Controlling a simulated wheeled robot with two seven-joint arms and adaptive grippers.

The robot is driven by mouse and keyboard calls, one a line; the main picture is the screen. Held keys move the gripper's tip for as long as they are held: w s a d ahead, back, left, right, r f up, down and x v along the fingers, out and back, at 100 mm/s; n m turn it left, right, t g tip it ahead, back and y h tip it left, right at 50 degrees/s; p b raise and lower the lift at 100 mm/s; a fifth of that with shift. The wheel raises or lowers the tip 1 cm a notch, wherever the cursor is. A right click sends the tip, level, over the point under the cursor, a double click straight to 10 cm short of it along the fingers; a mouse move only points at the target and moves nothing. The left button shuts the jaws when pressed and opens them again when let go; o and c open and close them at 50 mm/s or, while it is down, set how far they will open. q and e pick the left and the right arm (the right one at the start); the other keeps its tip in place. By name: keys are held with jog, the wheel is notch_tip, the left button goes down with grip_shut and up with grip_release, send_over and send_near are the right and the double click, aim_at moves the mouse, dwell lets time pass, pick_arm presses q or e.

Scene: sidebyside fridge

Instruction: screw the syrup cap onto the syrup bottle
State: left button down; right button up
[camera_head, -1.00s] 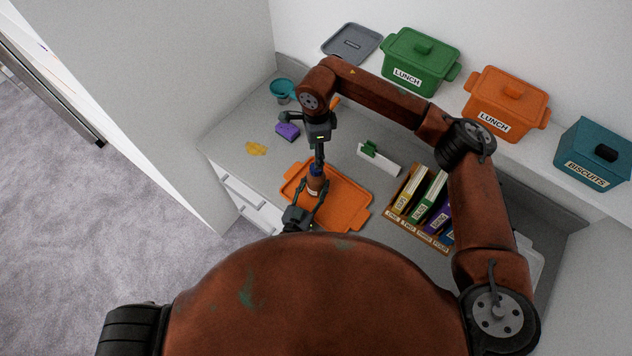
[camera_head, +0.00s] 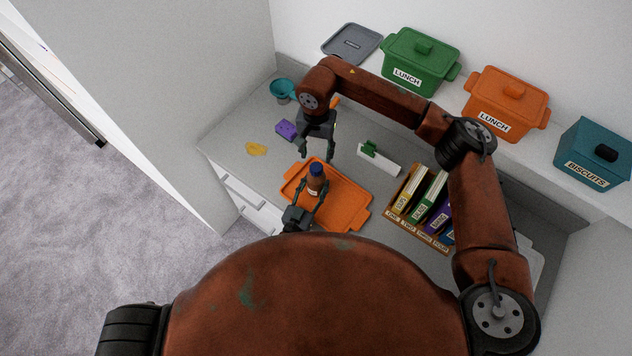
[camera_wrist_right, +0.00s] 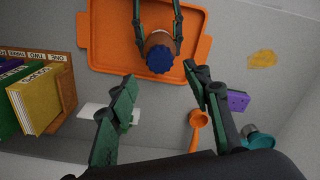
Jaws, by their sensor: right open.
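The syrup bottle (camera_head: 315,185) is brown with a pale label and stands on the orange tray (camera_head: 349,206). The blue syrup cap (camera_head: 316,169) sits on top of its neck; how tightly cannot be seen. My left gripper (camera_head: 312,191) has a finger on each side of the bottle and is shut on it. My right gripper (camera_head: 317,156) is open and empty, just above the cap and apart from it. In the right wrist view, its spread fingers (camera_wrist_right: 160,77) frame the space below the cap (camera_wrist_right: 160,58).
A purple sponge (camera_head: 286,130), a yellow spill (camera_head: 256,149) and a teal cup (camera_head: 282,90) are left of the right gripper. A white holder with a green clip (camera_head: 379,158) and a book box (camera_head: 417,230) stand to the right. Lidded pots (camera_head: 421,61) line the back ledge.

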aim_at(316, 166)
jog(key=shift+f, duration=0.15)
jog(key=shift+f, duration=3.9)
